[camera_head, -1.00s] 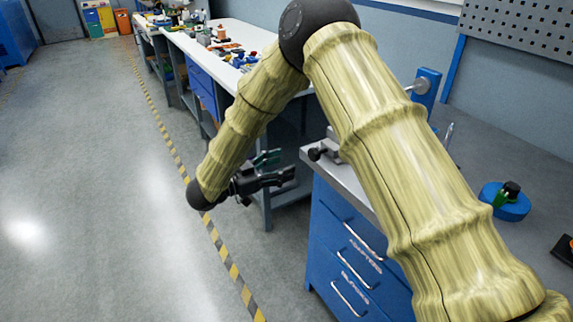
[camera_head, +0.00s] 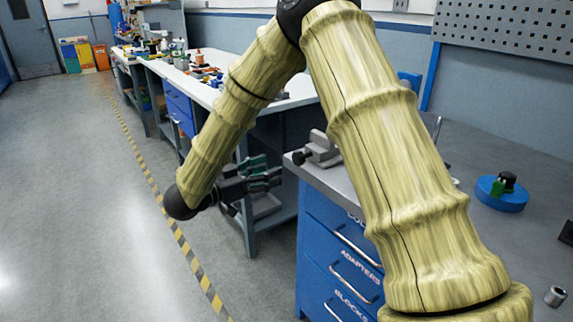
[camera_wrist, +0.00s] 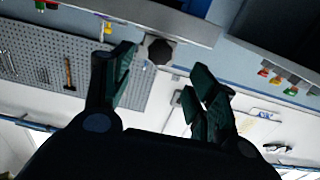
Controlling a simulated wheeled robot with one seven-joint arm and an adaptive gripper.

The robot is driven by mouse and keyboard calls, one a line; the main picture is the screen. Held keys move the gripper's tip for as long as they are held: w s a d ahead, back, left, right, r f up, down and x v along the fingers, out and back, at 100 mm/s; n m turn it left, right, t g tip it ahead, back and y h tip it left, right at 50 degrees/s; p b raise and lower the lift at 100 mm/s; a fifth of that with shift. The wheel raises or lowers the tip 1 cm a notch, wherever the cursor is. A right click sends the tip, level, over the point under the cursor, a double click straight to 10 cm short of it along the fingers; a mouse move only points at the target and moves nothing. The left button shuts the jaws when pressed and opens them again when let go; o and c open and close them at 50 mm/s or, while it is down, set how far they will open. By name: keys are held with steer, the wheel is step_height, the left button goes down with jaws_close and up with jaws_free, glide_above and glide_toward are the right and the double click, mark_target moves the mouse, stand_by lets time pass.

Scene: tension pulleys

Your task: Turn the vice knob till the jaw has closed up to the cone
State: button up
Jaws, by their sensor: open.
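The grey vice (camera_head: 322,148) stands at the left end of the grey bench top, partly hidden by my arm in the head view. Its black knob (camera_head: 298,158) sticks out to the left past the bench edge. In the wrist view the dark knob (camera_wrist: 160,52) shows in front of a light metal block, between my fingertips in the picture. My gripper (camera_head: 270,173) is open and empty, left of and slightly below the knob, apart from it. Its dark green finger pads (camera_wrist: 165,80) are spread in the wrist view. I cannot make out the cone or the jaw gap.
Blue drawers (camera_head: 335,250) stand under the bench. A blue disc (camera_head: 502,195) with a green and black piece and a small metal cylinder (camera_head: 555,296) are on the bench to the right. A white table (camera_head: 205,90) with several parts stands behind. The floor to the left is clear.

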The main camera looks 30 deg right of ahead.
mark_target(295, 161)
steer(key=d, duration=0.8)
steer(key=shift+w+d, duration=0.35)
steer(key=shift+d, duration=0.05)
steer(key=c, duration=1)
